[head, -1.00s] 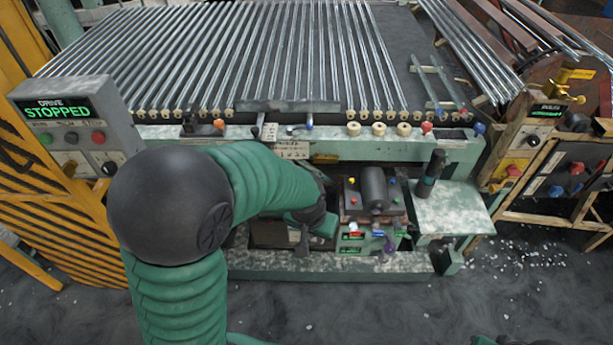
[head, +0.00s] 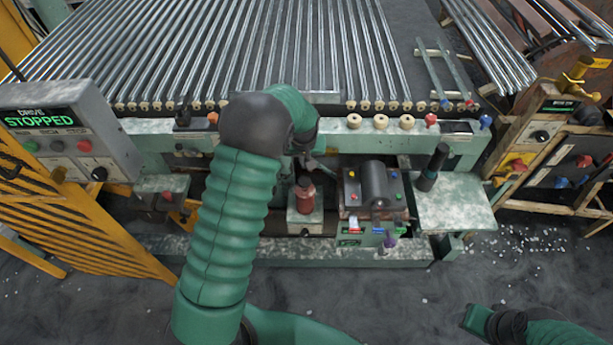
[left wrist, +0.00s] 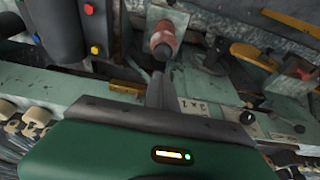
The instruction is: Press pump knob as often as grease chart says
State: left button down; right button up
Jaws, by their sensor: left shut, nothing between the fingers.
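The pump (head: 305,198) is a reddish-brown cylinder with a dark knob (head: 304,181) on top, standing on a pale green block. In the left wrist view the pump (left wrist: 163,32) and its dark knob (left wrist: 162,51) lie just beyond my fingers. My left gripper (head: 312,162) is shut and empty, behind the knob in the head view; its fingers (left wrist: 158,88) appear apart from it. A pale card with dark marks (left wrist: 193,105), possibly the grease chart, shows in the left wrist view, too small to read. My right gripper (head: 478,320) is at the lower right, its fingers unclear.
A dark roller unit (head: 375,188) with coloured buttons stands right of the pump. A dark upright handle (head: 432,168) stands on a green shelf (head: 455,205). A panel (head: 65,130) reading DRIVE STOPPED is at left.

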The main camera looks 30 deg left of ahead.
pick_arm(q)
send_over(303, 181)
jog(key=f, duration=0.6)
jog(key=shift+s+a+f, duration=0.1)
jog(key=shift+s+a, duration=0.15)
jog(key=shift+s, duration=0.15)
jog(key=f, duration=0.1)
jog(key=d+f, duration=0.1)
jog(key=f+p, duration=0.1)
jog(key=f, duration=0.1)
jog(key=shift+w+d, duration=0.15)
jog(key=shift+w, duration=0.15)
jog(key=shift+d+f, duration=0.25)
jog(key=shift+f, duration=0.15)
jog(key=shift+a+f, duration=0.25)
jog(key=shift+a, duration=0.25)
jog(key=shift+a+f, duration=0.15)
notch_tip(303, 181, down, 2)
jog(key=shift+b, duration=1)
jog(key=shift+s+d+r, duration=0.2)
jog(key=shift+d, duration=0.35)
pick_arm(e)
jog(key=shift+s+a+f, duration=0.2)
jog(key=shift+a, duration=0.1)
